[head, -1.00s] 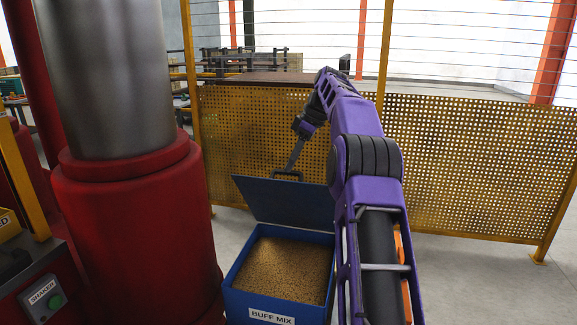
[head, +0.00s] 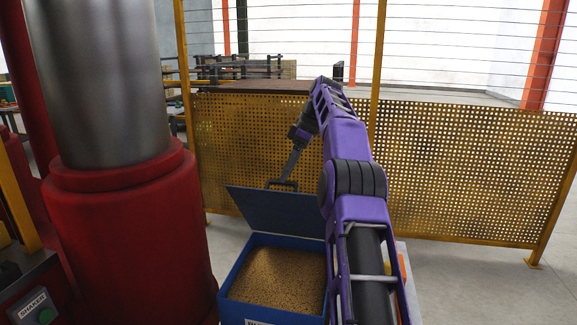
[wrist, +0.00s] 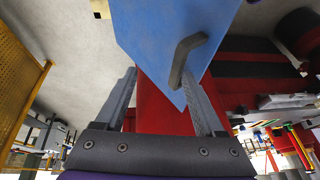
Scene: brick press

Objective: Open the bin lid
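The blue bin (head: 232,287) stands beside the red column and is filled with tan grains. Its blue lid (head: 275,211) is raised and leans back from the bin's far edge, so the inside is exposed. The dark lid handle (head: 283,185) is at the lid's upper edge. It also shows in the wrist view (wrist: 184,60), on the lid's blue face (wrist: 150,28). My gripper (head: 288,174) is at the handle. In the wrist view my gripper (wrist: 160,75) has its fingers wide apart, with the handle near the right fingertip. Whether they touch is unclear.
A thick red column (head: 130,230) with a metal cylinder stands close left of the bin. A yellow perforated fence (head: 450,170) runs behind the bin. The floor (head: 480,290) at right is clear.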

